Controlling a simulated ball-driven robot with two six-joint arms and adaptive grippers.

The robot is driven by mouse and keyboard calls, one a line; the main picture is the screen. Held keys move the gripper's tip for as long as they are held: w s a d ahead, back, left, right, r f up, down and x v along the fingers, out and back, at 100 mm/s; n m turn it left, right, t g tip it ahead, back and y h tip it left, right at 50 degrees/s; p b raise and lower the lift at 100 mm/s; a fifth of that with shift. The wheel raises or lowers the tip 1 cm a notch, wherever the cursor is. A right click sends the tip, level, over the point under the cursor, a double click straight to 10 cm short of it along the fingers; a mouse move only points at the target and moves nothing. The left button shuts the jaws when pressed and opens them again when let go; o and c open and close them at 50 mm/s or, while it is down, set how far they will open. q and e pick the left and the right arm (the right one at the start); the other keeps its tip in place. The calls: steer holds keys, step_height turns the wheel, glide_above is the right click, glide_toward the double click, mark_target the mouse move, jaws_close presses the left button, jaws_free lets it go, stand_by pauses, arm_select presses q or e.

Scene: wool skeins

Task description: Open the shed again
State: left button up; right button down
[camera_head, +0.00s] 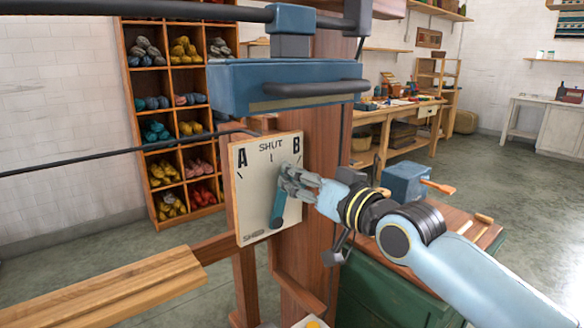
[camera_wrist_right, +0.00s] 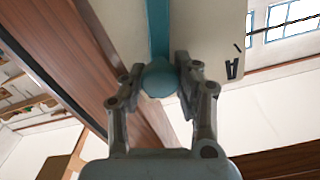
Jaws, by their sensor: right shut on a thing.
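The pale shed plate (camera_head: 255,190) is marked A at left, SHUT at top middle and B at right. Its teal lever (camera_head: 278,210) rises from low on the plate and leans right of the SHUT mark, toward B. My right gripper (camera_head: 289,178) is shut on the lever's upper end and covers the area under B, so I cannot tell whether the lever lines up with the B mark. In the right wrist view the lever's round teal knob (camera_wrist_right: 160,80) sits between the two fingers, with the letter A on the plate to the right. My left gripper is not in view.
The plate is fixed to a wooden post (camera_head: 322,120) below a blue beam (camera_head: 235,85). A wooden bar (camera_head: 100,290) juts out at lower left. A green cabinet (camera_head: 375,300) stands below my right arm. Shelves of wool skeins (camera_head: 172,105) stand behind.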

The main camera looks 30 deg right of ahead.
steer(key=shift+w+d+f+m+p, duration=0.1)
steer(key=shift+d+f+m+p, duration=0.15)
steer(key=shift+d+m, duration=0.4)
steer(key=shift+w+d+f+m+p, duration=0.1)
steer(key=shift+d+f+m, duration=0.1)
steer(key=shift+d+m, duration=0.4)
steer(key=shift+a, duration=0.15)
steer(key=c, duration=0.9)
jaws_free()
step_height(320, 180, up, 10)
